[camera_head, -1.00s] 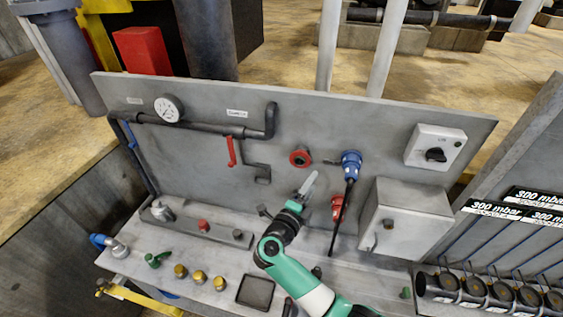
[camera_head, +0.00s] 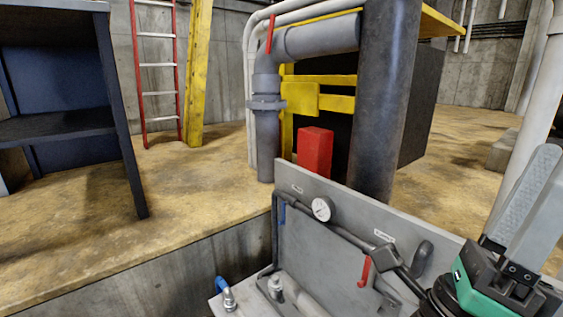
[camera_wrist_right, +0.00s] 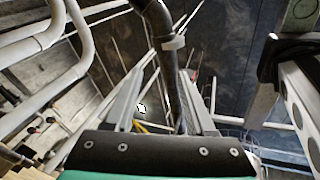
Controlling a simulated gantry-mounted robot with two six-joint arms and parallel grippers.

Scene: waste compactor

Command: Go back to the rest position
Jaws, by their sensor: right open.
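My right gripper (camera_head: 545,172) is large and close at the right edge of the head view, raised in front of the panel's right part. Its grey fingers point up and its wrist has a green part. In the right wrist view its two fingers (camera_wrist_right: 166,75) stand apart with nothing held between them; pipes show far beyond. My left gripper is in neither view.
The grey panel (camera_head: 345,225) carries a gauge (camera_head: 322,209), dark pipes and a red handle (camera_head: 364,271). A blue-handled valve (camera_head: 225,292) stands at its left. Behind are a red box (camera_head: 315,151), thick pipes and a ladder (camera_head: 155,70).

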